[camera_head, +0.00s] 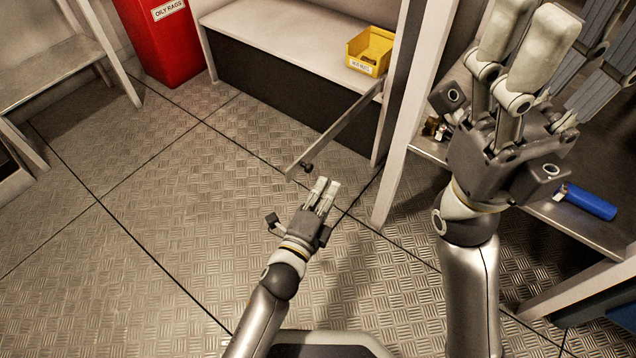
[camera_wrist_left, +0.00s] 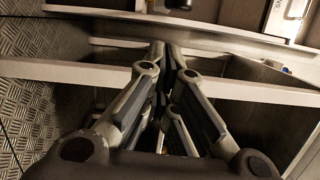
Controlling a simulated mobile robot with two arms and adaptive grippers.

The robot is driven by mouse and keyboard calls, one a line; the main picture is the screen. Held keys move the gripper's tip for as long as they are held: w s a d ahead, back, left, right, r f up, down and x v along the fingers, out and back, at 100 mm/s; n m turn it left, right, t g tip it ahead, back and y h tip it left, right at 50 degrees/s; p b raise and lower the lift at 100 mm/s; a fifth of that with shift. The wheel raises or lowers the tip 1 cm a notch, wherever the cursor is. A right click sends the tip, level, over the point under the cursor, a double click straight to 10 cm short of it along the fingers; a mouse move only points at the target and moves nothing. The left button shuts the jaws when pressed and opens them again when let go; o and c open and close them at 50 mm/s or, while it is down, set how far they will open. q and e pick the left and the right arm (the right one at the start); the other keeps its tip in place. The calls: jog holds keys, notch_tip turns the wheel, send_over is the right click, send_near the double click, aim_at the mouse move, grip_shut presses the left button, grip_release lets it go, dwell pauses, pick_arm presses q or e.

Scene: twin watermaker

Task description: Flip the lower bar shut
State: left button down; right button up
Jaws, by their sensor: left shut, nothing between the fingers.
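The lower bar (camera_head: 340,127) is a long, thin grey strip in the head view. It stands out over the floor at an angle from the rack post, and a small dark knob (camera_head: 307,167) sits near its free end. My left gripper (camera_head: 327,187) is just below that free end, with its fingers together and nothing between them. In the left wrist view its fingertips (camera_wrist_left: 168,55) meet in front of pale crosswise strips; I cannot tell whether one is the bar. My right gripper (camera_head: 522,45) is large and close to the camera, in front of the rack; its opening is unclear.
A pale upright post (camera_head: 410,110) stands right of the bar. A yellow bin (camera_head: 370,50) rests on a bench (camera_head: 280,35) behind. A red rag container (camera_head: 162,42) stands at the back left. A blue cylinder (camera_head: 588,203) lies on the right shelf. The patterned floor at left is clear.

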pick_arm(q)
jog(key=shift+w+a+r, duration=0.15)
jog(key=shift+w+a, duration=0.5)
jog(key=shift+a, duration=0.3)
jog(key=shift+a, duration=0.1)
